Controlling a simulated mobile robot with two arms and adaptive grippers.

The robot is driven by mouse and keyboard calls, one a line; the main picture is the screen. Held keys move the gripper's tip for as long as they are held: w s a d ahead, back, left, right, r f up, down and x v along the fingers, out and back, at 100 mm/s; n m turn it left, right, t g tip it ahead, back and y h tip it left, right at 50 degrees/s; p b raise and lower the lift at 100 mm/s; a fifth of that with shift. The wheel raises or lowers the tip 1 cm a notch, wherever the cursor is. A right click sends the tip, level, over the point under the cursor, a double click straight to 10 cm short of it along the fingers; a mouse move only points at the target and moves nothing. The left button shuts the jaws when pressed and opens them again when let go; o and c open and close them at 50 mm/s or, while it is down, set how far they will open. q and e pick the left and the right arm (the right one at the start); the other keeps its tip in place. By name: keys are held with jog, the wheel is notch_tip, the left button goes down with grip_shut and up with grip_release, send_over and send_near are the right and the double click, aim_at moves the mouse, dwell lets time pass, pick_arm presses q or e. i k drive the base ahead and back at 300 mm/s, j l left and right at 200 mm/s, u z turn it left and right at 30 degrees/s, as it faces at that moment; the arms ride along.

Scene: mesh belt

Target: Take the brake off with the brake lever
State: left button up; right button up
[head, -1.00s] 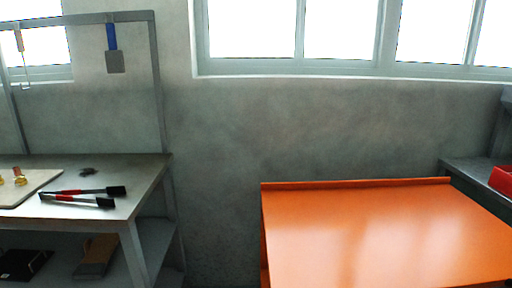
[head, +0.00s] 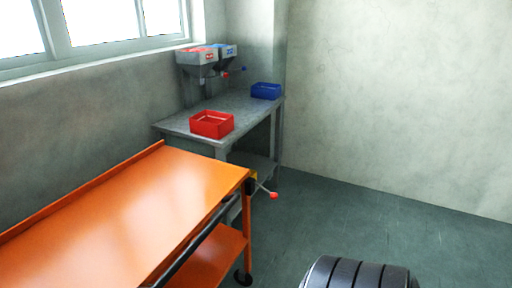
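A lever with a red knob (head: 273,195) sticks out from the near right corner of the orange cart (head: 130,205), beside a small yellow part (head: 253,175). It looks like the brake lever. Its thin grey rod slants down to the right from the cart's corner post. The cart stands on a dark caster wheel (head: 243,277) at that corner. Neither of my grippers is in view. A dark ribbed part at the bottom right appears to be a piece of my own arm.
Behind the cart a grey bench (head: 190,125) holds a red bin (head: 212,124), a blue bin (head: 265,90) and hoppers with red and blue tops (head: 198,57). A dark bar (head: 200,238) runs along the cart's near side. Open floor (head: 370,225) lies to the cart's right.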

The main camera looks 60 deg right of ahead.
aim_at(273, 196)
jog(key=z, duration=2.1)
